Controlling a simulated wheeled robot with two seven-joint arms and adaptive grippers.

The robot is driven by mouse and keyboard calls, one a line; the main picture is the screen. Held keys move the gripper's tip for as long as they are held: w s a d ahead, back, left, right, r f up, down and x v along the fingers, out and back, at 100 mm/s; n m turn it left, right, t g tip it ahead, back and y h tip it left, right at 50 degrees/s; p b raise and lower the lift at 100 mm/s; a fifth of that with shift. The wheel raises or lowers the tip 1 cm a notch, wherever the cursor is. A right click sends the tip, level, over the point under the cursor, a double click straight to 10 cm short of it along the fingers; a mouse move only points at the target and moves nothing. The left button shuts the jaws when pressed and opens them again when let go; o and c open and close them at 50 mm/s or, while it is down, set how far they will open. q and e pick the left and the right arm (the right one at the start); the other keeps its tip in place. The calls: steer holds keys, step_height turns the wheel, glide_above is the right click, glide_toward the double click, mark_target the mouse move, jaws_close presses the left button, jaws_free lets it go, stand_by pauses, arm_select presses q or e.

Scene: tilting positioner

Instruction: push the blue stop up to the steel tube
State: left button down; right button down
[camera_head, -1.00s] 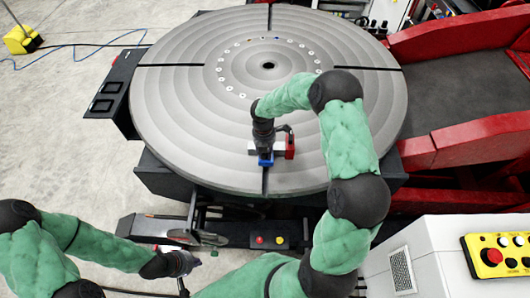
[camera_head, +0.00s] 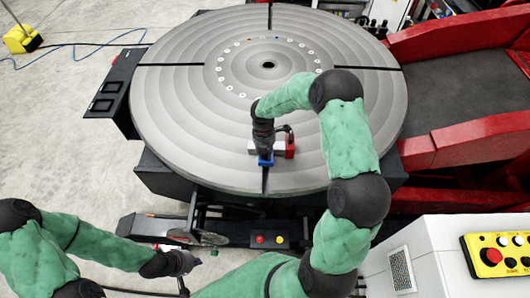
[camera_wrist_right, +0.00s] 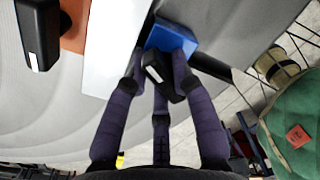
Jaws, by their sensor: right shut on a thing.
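The blue stop (camera_head: 265,161) sits near the front rim of the round table, by a dark radial slot. In the right wrist view the blue stop (camera_wrist_right: 172,38) lies close alongside the pale steel tube (camera_wrist_right: 115,45); I cannot tell whether they touch. The steel tube (camera_head: 252,149) is mostly hidden by my right gripper in the head view. My right gripper (camera_wrist_right: 158,82) is shut on the black handle of the blue stop. My left gripper (camera_head: 183,263) is low at the front left, away from the table; its fingers are too small to read.
A red block (camera_head: 290,149) stands on the tube's other side; it shows orange with a black handle in the wrist view (camera_wrist_right: 74,28). The round table (camera_head: 190,120) is otherwise largely clear. A control box with a yellow panel (camera_head: 503,262) stands front right.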

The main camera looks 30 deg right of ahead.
steer(key=shift+w+d, duration=0.15)
steer(key=shift+w, duration=0.1)
steer(key=shift+s+a, duration=0.2)
steer(key=shift+s, duration=0.1)
steer(key=c, duration=1)
jaws_free()
steer(key=shift+r, duration=0.1)
steer(key=o, duration=0.5)
